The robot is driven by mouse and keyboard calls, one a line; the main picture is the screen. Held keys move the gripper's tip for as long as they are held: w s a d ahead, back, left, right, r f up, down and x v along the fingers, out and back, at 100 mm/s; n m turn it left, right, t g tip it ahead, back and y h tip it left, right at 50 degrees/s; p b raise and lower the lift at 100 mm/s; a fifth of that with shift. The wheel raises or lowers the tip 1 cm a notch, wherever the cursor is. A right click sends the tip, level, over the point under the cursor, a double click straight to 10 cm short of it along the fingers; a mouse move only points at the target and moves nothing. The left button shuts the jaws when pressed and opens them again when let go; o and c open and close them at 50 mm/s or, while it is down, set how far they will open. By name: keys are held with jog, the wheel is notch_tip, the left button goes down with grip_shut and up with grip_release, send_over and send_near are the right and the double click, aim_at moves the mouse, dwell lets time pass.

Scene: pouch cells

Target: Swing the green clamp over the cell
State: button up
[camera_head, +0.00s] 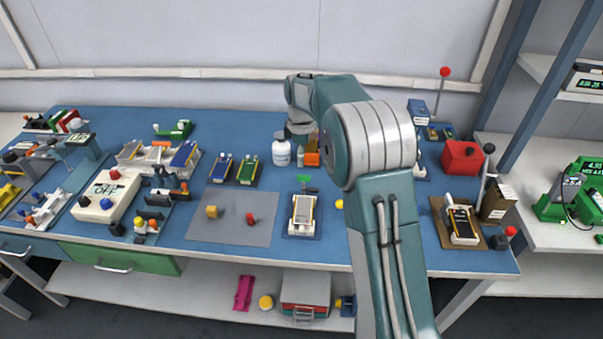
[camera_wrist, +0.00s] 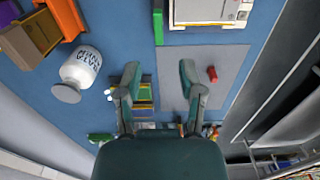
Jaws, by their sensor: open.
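The green clamp (camera_head: 307,180) stands at the back end of a fixture (camera_head: 291,230) on the blue table, pointing away from the pale pouch cell (camera_head: 303,210). In the wrist view the green clamp (camera_wrist: 158,26) is an upright-running bar left of the pale cell (camera_wrist: 212,10), with a gap between them. The cell is partly cut off by the top edge. My gripper (camera_wrist: 160,78) is open and empty, its fingers apart above the table and below the clamp in that view. In the head view my arm mostly hides the gripper.
Two cells in holders (camera_head: 233,170) sit further left.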

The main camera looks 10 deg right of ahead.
aim_at(303, 176)
jog(key=f, duration=0.4)
jog(key=d+f, duration=0.1)
jog(key=f, duration=0.2)
jog(key=shift+f, duration=0.3)
jog(key=shift+a, duration=0.25)
jog(key=shift+d, duration=0.1)
grip_shut()
